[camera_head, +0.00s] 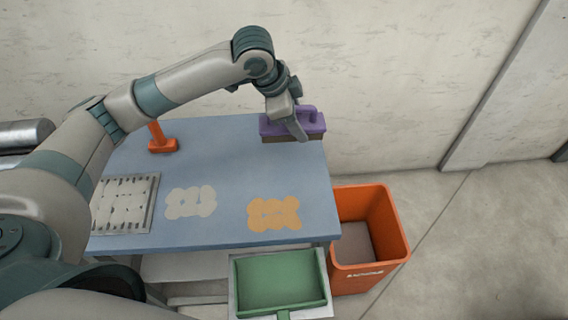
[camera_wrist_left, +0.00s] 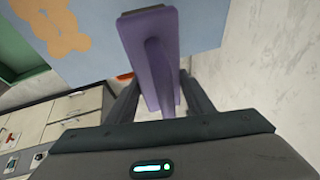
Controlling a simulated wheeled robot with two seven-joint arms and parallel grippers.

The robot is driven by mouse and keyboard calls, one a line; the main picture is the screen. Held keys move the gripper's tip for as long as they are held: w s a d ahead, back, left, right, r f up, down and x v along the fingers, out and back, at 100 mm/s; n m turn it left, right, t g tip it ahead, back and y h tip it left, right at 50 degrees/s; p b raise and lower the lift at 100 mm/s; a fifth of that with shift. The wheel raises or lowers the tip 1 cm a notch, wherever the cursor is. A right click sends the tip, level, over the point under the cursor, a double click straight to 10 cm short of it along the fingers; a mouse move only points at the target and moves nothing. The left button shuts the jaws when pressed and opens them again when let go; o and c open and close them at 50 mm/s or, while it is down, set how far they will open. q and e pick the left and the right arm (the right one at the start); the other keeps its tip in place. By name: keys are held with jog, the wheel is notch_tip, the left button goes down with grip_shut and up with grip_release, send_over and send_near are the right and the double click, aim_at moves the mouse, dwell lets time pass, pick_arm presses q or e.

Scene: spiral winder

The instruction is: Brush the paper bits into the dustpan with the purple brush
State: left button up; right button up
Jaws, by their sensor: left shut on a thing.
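My left gripper (camera_head: 297,124) is shut on the handle of the purple brush (camera_head: 313,124) at the table's far right corner. In the left wrist view the brush (camera_wrist_left: 150,45) sits between the two fingers. Whether its bristles touch the table is unclear. A flat cluster of orange bits (camera_head: 273,213) lies near the table's front right edge, and a cream cluster (camera_head: 190,202) lies left of it. The orange bits also show in the left wrist view (camera_wrist_left: 58,28). The green dustpan (camera_head: 280,282) rests below the front edge, apart from the brush. My right gripper is not in view.
The blue table (camera_head: 235,165) is clear between the brush and the clusters. A grey slotted plate (camera_head: 124,204) lies at its left and an orange stand (camera_head: 162,143) at the back left. An orange bin (camera_head: 370,268) stands right of the table. A wall is close behind.

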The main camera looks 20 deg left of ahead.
pick_arm(q)
jog(key=s+f+m+g+h+p, duration=0.1)
jog(key=s+f+m+p, duration=0.1)
jog(key=s+p, duration=1)
jog(key=m+p, duration=0.1)
jog(key=p, duration=0.3)
jog(key=shift+s+a, duration=0.25)
jog(key=shift+a, duration=0.1)
jog(key=shift+f, duration=0.25)
notch_tip(320, 180, down, 4)
jog(key=b, duration=0.3)
jog(key=shift+f, duration=0.1)
jog(key=shift+f+b, duration=0.75)
jog(key=shift+b, duration=0.3)
